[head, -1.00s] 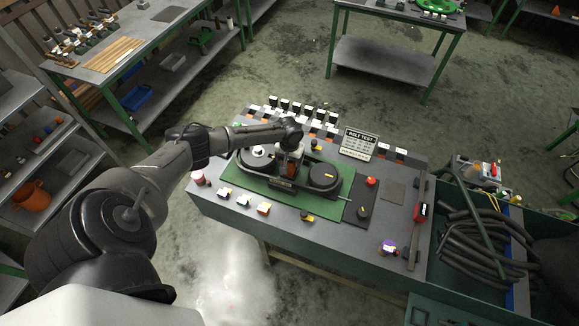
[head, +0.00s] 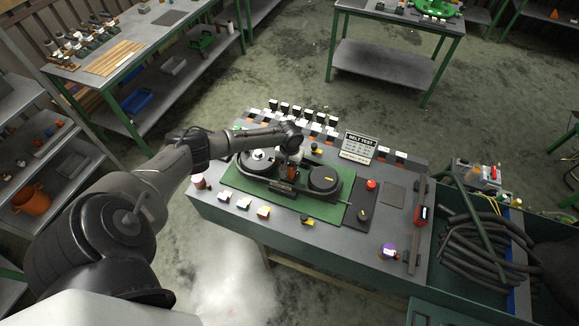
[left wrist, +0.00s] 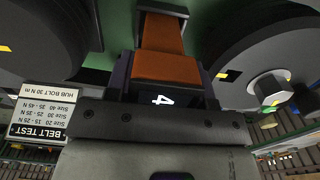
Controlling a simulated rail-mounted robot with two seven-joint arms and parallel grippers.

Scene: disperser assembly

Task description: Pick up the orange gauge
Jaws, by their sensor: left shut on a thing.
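The orange gauge (left wrist: 165,62) is between the two fingers of my left gripper (left wrist: 165,85) in the left wrist view. A dark display showing a white figure is on its near end. In the head view the gauge (head: 291,169) is a small orange patch under my left gripper (head: 290,160), between the two dark pulleys of the belt tester (head: 325,178). The gripper is shut on the gauge and hides much of it. I cannot tell whether the gauge touches the belt below. My right gripper is not in view.
The tester stands on a green mat (head: 335,212) on the grey workbench. Several small blocks line the back edge, near a belt test sign (head: 358,147). A red button (head: 371,184) is to the right. A bin of black hoses (head: 480,250) adjoins the bench.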

